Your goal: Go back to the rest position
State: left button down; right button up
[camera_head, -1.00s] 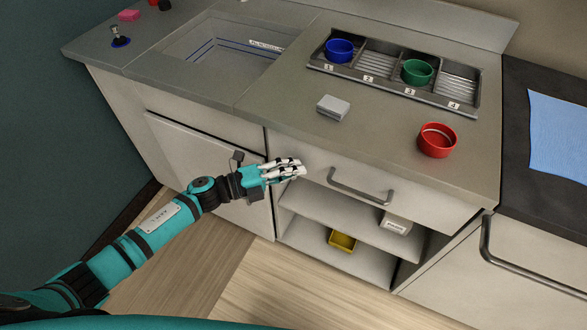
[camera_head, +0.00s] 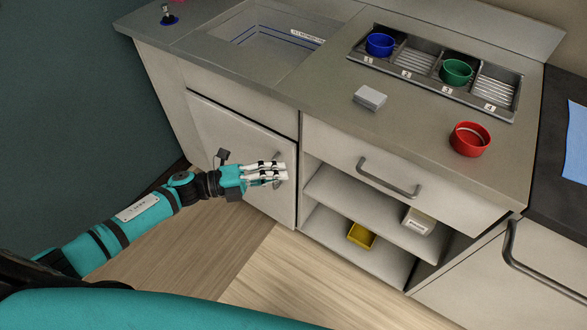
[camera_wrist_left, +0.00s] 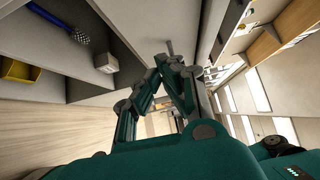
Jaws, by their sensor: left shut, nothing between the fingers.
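My left gripper (camera_head: 278,172) shows in the head view in front of the cabinet door, below the counter's front edge. It is shut with nothing between its fingers. In the left wrist view my left gripper (camera_wrist_left: 158,64) has its fingers together, with open floor beyond and shelves to the left. My right gripper is not in view.
A counter holds a sink (camera_head: 270,40), a rack (camera_head: 425,72) with a blue cup (camera_head: 380,45) and a green cup (camera_head: 456,73), a grey block (camera_head: 370,97) and a red cup (camera_head: 469,140). Below are a drawer handle (camera_head: 388,180) and open shelves with a yellow bin (camera_head: 361,236).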

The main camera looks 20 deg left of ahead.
pick_arm(q)
jog(key=a+f+n+t+y+p, duration=0.1)
jog(key=a+f+n+t+y, duration=0.1)
jog(key=a+f+n+y, duration=0.45)
jog(key=a+f+n+t+y+p, duration=0.2)
jog(key=a+f+n+t+y, duration=0.1)
jog(key=f+n, duration=0.65)
jog(key=s+a+f+n+g+y, duration=0.2)
jog(key=s+f+n+g+y, duration=0.3)
jog(key=f, duration=0.7)
jog(key=s+d+f+n+g+p, duration=0.1)
jog(key=s+f, duration=0.3)
jog(key=s, duration=0.7)
jog(key=s+d+f+n+g+y, duration=0.1)
jog(key=s+f+n+g, duration=0.2)
jog(key=s, duration=0.9)
jog(key=s+d+f+n+g+p, duration=0.1)
jog(key=s+d+f+n+g, duration=0.1)
jog(key=s+f, duration=0.5)
jog(key=s+n+g, duration=0.1)
jog(key=s, duration=0.3)
jog(key=shift+s+f+p, duration=0.2)
jog(key=shift+p, duration=0.1)
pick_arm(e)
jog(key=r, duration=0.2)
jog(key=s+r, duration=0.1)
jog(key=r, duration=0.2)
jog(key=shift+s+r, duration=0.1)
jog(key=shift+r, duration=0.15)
